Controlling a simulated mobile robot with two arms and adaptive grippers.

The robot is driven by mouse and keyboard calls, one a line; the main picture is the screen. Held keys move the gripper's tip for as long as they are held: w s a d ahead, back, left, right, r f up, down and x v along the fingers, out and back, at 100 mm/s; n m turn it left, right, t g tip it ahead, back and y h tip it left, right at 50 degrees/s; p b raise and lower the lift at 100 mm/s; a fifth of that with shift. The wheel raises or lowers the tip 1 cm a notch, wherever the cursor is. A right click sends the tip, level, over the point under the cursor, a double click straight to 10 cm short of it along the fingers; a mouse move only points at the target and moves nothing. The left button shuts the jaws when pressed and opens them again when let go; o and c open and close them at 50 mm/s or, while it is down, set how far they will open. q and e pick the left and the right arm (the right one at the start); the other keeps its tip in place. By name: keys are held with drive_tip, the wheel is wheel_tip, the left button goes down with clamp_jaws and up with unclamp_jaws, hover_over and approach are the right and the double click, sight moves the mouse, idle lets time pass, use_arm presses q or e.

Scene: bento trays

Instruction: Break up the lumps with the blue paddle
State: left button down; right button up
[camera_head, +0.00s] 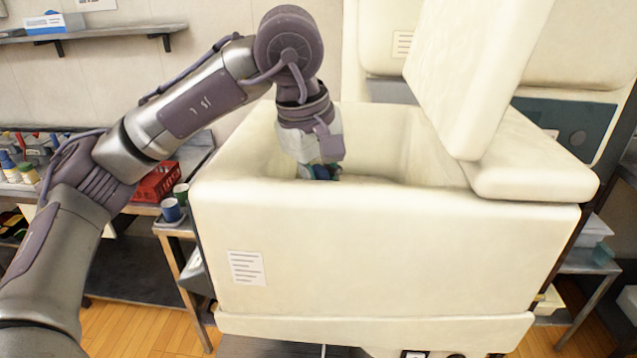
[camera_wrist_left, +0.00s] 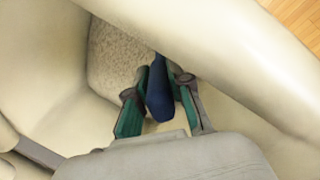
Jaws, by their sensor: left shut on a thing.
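My left gripper (camera_head: 322,168) reaches down into a large cream bin (camera_head: 385,245) with its lid (camera_head: 475,70) raised. In the left wrist view my gripper (camera_wrist_left: 160,108) has its green-padded fingers shut on the dark blue paddle (camera_wrist_left: 159,85). The paddle points down toward a pale, grainy mass (camera_wrist_left: 112,52) on the bin's floor. I cannot tell whether the paddle's end touches the mass, and separate lumps cannot be made out. In the head view the bin's front wall hides the mass and most of the paddle. My right gripper is out of view.
The bin's thick walls stand close around my left gripper. A table on the left holds a red crate (camera_head: 157,183), and blue and green cups (camera_head: 171,210) stand beside the bin. A shelf (camera_head: 110,34) is on the back wall.

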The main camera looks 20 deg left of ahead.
use_arm(q)
drive_tip(key=shift+r, duration=0.1)
drive_tip(key=w+a+r+p, duration=0.1)
drive_tip(key=w+r+p, duration=0.2)
drive_tip(key=r+p, duration=0.6)
drive_tip(key=w+a+r+p, duration=0.1)
drive_tip(key=w+r+p, duration=0.3)
drive_tip(key=r+p, duration=0.4)
drive_tip(key=shift+w+r+p, duration=0.15)
drive_tip(key=shift+r+p, duration=0.2)
drive_tip(key=shift+r, duration=2.65)
drive_tip(key=shift+a, duration=0.1)
